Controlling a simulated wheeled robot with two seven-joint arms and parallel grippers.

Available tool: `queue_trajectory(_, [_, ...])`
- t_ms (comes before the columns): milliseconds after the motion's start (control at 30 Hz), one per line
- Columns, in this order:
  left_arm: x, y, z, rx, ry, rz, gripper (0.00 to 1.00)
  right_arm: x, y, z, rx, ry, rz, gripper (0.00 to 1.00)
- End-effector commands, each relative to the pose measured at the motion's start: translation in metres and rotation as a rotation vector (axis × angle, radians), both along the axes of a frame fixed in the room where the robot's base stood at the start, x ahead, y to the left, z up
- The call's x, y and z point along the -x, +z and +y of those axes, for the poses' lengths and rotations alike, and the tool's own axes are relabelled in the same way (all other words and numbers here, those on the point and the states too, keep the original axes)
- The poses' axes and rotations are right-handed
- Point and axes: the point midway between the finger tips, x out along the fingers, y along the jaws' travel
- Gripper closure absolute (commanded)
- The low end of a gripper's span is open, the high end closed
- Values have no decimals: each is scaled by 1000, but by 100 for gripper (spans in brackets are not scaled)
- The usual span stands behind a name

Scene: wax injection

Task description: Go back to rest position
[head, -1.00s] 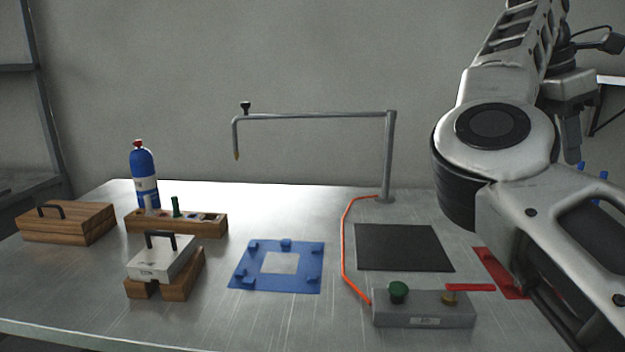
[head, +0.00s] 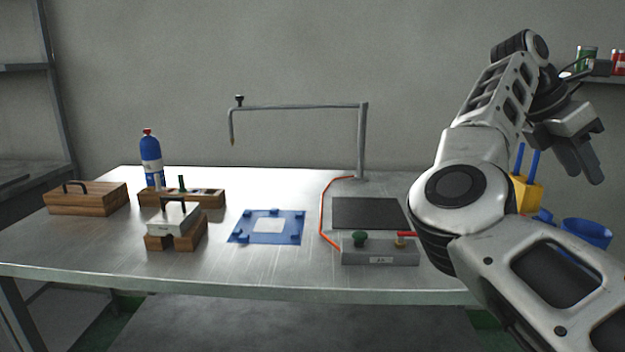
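My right arm fills the right side of the head view, bent at the elbow with the forearm raised. My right gripper (head: 582,158) hangs at the upper right with its fingers pointing down, clear of the table. Nothing is visible in it, and the gap between its fingers cannot be made out from this angle. My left gripper is out of view. The wax injection set stands on the metal table (head: 120,245): a pipe stand (head: 362,140) with a nozzle, a grey control box (head: 380,253) with a green button and red lever, and a blue mould frame (head: 240,232).
A white block (head: 172,219) sits on a wooden cradle, beside a wooden tool holder (head: 213,198), a wooden box (head: 88,199) and a blue bottle (head: 151,160). A black mat (head: 368,213) lies by the stand. A blue bin (head: 587,233) and yellow holder (head: 526,194) are at right.

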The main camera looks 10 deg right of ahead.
Motion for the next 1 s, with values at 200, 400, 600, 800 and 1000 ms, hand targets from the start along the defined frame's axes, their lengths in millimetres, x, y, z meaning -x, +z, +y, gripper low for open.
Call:
queue_trajectory(200, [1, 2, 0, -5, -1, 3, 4, 24, -13, -45, 275, -8, 201, 67])
queue_trajectory(400, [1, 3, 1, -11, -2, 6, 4, 44, -3, -74, 666, 67, 551, 67])
queue_trajectory(600, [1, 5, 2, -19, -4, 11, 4, 17, 13, -41, 1168, 311, 1103, 67])
queue_trajectory(800, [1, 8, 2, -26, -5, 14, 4, -38, -45, 58, 1605, 680, 1671, 67])
queue_trajectory(1000, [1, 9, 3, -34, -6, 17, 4, -45, -158, 161, 1936, 1064, 2104, 67])
